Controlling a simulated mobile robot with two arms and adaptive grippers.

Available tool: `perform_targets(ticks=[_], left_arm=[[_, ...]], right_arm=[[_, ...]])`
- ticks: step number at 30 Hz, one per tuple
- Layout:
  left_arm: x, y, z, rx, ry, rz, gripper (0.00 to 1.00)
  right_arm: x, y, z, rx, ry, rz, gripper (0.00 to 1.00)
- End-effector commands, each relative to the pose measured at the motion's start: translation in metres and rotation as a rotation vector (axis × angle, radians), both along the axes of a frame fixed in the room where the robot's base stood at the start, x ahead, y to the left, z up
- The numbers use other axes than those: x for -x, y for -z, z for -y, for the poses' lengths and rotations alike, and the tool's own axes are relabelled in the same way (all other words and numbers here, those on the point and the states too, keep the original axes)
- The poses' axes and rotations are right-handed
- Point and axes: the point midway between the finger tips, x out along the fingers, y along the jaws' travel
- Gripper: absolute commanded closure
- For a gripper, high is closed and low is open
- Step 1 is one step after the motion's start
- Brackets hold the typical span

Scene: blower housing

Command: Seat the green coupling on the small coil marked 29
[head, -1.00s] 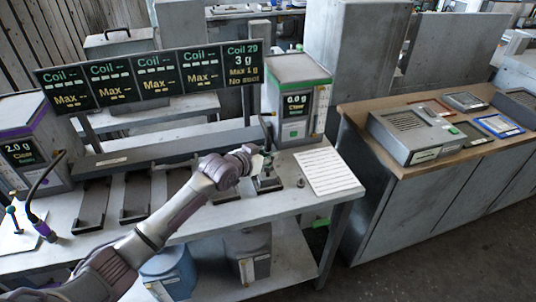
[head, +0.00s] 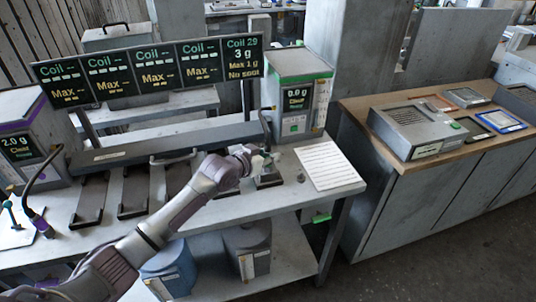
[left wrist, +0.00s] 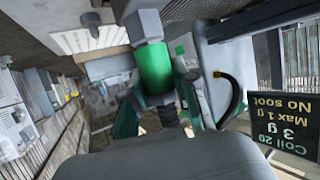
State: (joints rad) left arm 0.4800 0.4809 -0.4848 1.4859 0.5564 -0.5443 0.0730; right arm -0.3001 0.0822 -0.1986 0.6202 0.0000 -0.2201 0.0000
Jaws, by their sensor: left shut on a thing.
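The green coupling (left wrist: 154,74) shows large in the left wrist view, with a grey block-like end above it and a dark ribbed part below. My left gripper (left wrist: 160,108) is shut on it. In the head view, my left gripper (head: 264,158) is just above the small dark coil stand (head: 268,180) at the right end of the bench. The gripper hides much of the coil top, and I cannot tell whether the coupling touches it. The sign (head: 242,58) reads Coil 29, 3 g, Max 1 g and, in its last line, No soot. My right gripper does not show.
A green-banded box (head: 300,92) reading 0.0 g stands behind the gripper, with a dark hose (head: 265,124) beside it. A white sheet (head: 326,166) lies to the right. Several dark trays (head: 133,192) lie left. A purple-banded box (head: 22,140) stands far left.

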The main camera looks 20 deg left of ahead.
Motion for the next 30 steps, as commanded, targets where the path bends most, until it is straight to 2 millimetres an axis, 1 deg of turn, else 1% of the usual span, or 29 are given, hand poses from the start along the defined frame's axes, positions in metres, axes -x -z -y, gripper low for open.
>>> perform_targets(ticks=[1,3,6,15,19,23,30], left_arm=[[0.000,0.000,0.000,0.001,0.000,0.002,0.69],[0.000,-0.001,0.000,0.001,0.000,0.002,0.57],[0.000,-0.001,0.000,0.001,0.000,0.002,0.43],[0.001,0.000,0.000,0.000,0.000,-0.001,0.43],[0.010,-0.003,-0.004,0.000,0.000,-0.001,0.43],[0.029,-0.012,-0.011,-0.003,0.001,0.001,0.43],[0.074,-0.032,-0.027,-0.003,0.001,0.001,0.43]], right_arm=[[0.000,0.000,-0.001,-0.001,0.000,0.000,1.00],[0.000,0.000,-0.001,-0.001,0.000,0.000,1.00],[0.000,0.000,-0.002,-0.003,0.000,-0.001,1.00],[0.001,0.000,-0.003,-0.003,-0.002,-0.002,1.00],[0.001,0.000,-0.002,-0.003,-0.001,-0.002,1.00],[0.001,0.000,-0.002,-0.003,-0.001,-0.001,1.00],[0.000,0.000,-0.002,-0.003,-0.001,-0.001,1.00]])
